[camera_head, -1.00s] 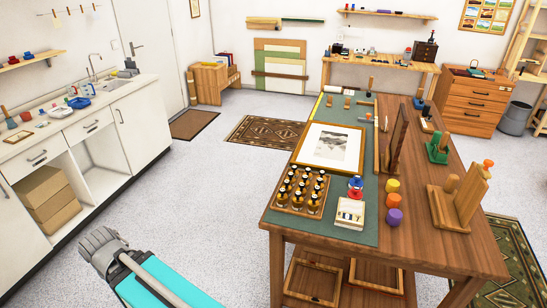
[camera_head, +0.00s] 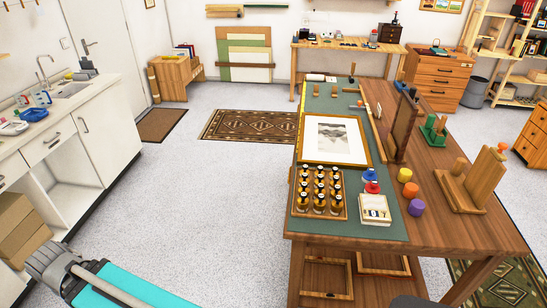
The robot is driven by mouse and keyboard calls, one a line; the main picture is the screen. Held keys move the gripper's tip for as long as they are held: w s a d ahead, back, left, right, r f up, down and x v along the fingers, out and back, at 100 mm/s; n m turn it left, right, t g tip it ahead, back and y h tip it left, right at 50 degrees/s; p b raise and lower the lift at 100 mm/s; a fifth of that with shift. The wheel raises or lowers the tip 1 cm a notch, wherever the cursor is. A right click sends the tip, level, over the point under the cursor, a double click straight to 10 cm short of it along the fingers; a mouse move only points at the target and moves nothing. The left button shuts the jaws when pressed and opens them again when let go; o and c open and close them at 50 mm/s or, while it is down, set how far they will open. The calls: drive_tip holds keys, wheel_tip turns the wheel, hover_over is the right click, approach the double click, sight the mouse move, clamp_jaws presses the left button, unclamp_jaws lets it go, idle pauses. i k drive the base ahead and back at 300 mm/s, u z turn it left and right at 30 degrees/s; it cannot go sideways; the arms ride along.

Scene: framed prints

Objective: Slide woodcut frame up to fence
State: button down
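The framed woodcut (camera_head: 352,160), a light wooden frame around a white mount with a small grey landscape, lies flat on the green mat (camera_head: 393,225) of the workbench. A long, thin wooden strip (camera_head: 377,133), which looks like the fence, runs along the mat's right side, just right of the frame. My arm, with a cyan link and a grey ribbed end, shows at the lower left, well away from the bench. I see no gripper fingers in the view.
A crate of small bottles (camera_head: 319,194) stands just in front of the frame. A white number block (camera_head: 374,210) and red and blue knobs stand to its right. An upright brown frame (camera_head: 404,127) stands beyond the strip. Open floor lies left of the bench.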

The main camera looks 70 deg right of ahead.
sight(326, 140)
drive_tip(key=u, duration=0.05)
drive_tip(key=i, duration=1.35)
drive_tip(key=z, duration=3.15)
